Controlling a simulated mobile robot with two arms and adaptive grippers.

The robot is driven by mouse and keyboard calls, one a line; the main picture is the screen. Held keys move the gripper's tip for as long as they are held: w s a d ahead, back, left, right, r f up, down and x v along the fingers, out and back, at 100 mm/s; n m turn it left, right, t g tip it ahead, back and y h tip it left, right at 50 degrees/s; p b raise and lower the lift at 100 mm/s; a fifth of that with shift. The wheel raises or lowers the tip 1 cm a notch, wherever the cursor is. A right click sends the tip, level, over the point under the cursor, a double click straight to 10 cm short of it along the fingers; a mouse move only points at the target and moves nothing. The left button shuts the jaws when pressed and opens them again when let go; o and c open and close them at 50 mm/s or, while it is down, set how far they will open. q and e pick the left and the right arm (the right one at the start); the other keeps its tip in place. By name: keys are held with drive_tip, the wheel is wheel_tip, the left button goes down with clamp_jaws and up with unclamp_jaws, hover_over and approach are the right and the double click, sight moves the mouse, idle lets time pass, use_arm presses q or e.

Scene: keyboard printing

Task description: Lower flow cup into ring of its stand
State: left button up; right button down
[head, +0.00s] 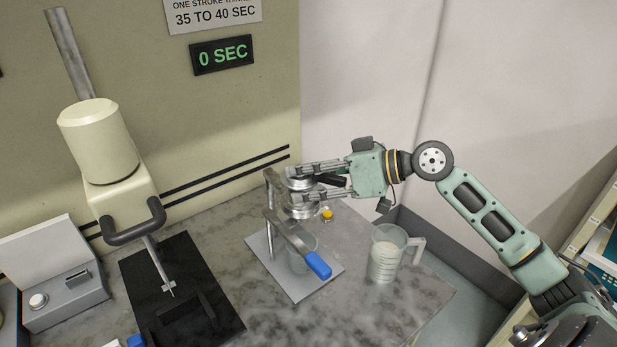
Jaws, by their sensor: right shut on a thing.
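The metal flow cup (300,198) is between the fingers of my right gripper (297,182), which is shut on it. My gripper reaches in from the right and holds the cup at the top of its stand. The stand has a grey base plate (262,262) and a metal upright (268,222). The ring is largely hidden by the cup and fingers, so I cannot tell whether the cup touches it or sits in it. A clear beaker (300,262) stands on the plate below the cup. My left gripper is not in view.
A blue-handled tool (318,265) shows in front of the beaker. A jug of whitish liquid (385,255) stands to the right, and a small yellow-topped item (327,214) behind. A cream machine (100,145) over a black mat (165,270) is left. The front right counter is clear.

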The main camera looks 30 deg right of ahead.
drive_tip(key=shift+f+b, duration=0.8)
drive_tip(key=shift+f, duration=0.3)
drive_tip(key=c, duration=1.4)
unclamp_jaws()
drive_tip(key=o, duration=0.5)
drive_tip(key=shift+f, duration=0.15)
drive_tip(key=shift+a, duration=0.1)
drive_tip(key=shift+s+d, duration=0.15)
drive_tip(key=shift+d, duration=0.05)
drive_tip(key=v, duration=1.1)
drive_tip(key=shift+s+d+r, duration=0.2)
drive_tip(key=shift+r, duration=0.1)
